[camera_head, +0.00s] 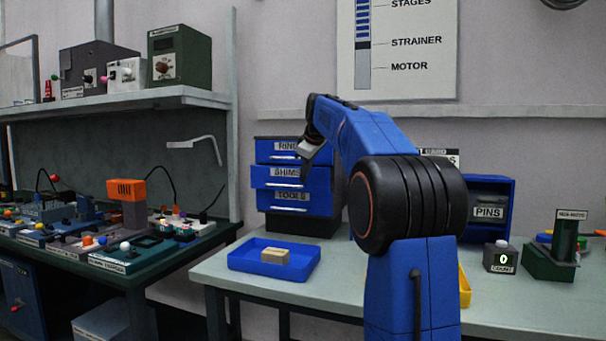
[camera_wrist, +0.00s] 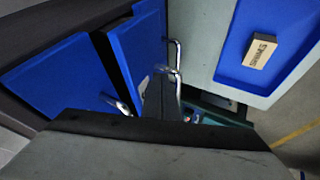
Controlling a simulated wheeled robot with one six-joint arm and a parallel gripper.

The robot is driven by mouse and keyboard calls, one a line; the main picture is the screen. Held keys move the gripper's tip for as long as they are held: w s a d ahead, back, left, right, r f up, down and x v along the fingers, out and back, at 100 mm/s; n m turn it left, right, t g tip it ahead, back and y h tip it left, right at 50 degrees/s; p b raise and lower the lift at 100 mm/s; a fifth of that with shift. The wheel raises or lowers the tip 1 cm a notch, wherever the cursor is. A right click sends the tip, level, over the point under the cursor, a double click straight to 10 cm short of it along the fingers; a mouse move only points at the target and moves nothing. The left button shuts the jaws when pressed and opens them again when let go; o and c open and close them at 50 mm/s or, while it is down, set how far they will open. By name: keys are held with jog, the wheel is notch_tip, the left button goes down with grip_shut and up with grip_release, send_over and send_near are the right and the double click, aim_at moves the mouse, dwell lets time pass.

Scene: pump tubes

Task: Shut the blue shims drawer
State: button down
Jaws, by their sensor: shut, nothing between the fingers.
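My gripper (camera_head: 310,151) is shut and empty, at the right of the drawer fronts, level with the rings and shims drawers. I cannot tell whether it touches them. In the wrist view, my gripper (camera_wrist: 150,125) fills the bottom, and a blue drawer front (camera_wrist: 137,55) juts out beyond it.
A blue tray (camera_head: 240,262) with a tan labelled block (camera_head: 276,256) lies on the table in front of the cabinet. A pins bin (camera_head: 488,212), a counter (camera_head: 501,257) and a green stand (camera_head: 552,262) are at the right. A cluttered bench (camera_head: 140,279) is at the left.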

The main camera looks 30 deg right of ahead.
jog(key=shift+w+d, duration=0.2)
jog(key=shift+d, duration=0.1)
jog(key=w+d, duration=0.2)
jog(key=d, duration=0.1)
jog(key=shift+w+d, duration=0.2)
jog(key=shift+w, duration=0.15)
jog(key=shift+w+d+r, duration=0.1)
dwell(0.4)
